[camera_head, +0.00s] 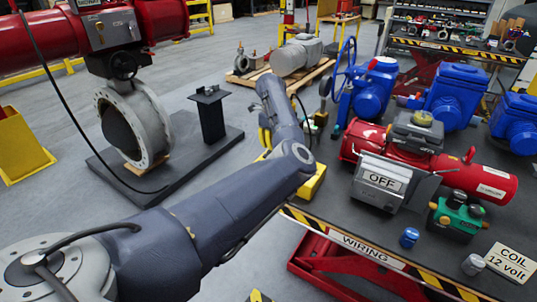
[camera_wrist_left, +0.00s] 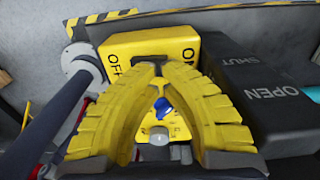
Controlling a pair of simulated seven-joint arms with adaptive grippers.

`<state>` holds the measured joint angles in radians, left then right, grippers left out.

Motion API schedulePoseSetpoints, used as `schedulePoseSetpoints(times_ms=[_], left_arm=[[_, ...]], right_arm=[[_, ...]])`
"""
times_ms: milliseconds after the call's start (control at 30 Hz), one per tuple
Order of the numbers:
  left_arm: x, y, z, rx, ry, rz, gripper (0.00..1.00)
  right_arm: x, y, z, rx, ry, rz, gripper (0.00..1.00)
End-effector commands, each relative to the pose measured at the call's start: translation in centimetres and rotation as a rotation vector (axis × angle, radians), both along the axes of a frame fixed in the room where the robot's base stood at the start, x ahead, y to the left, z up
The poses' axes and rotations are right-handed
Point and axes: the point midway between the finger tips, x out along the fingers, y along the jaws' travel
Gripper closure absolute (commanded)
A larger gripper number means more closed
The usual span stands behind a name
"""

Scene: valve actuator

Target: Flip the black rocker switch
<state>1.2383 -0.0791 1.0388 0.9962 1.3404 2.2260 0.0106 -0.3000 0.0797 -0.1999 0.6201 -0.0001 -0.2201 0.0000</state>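In the left wrist view my left gripper (camera_wrist_left: 158,72) has two ridged yellow fingers that converge, with their tips together. They are in front of a yellow box (camera_wrist_left: 190,46) lettered OFF and, partly covered, another word beginning with O. The fingers hide much of the box face. A blue part (camera_wrist_left: 162,108) shows between the fingers. In the head view my left arm reaches to the centre, and its gripper is mostly hidden behind the arm. My right gripper is not in view.
A black box (camera_wrist_left: 270,95) lettered SHUT and OPEN stands right of the yellow box. In the head view the dark table (camera_head: 330,208) carries a grey OFF box (camera_head: 382,182), a red cylinder (camera_head: 480,182) and blue actuators (camera_head: 455,95). A grey flanged valve (camera_head: 160,125) stands at the left.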

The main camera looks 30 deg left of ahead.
Motion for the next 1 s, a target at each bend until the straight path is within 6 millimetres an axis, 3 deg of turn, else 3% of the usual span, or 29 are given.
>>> schedulePoseSetpoints(times_ms=[1000], left_arm=[[0.0, 0.0, -1.3, 0.0, 0.001, 0.0, 1.0]], right_arm=[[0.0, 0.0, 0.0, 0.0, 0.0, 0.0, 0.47]])
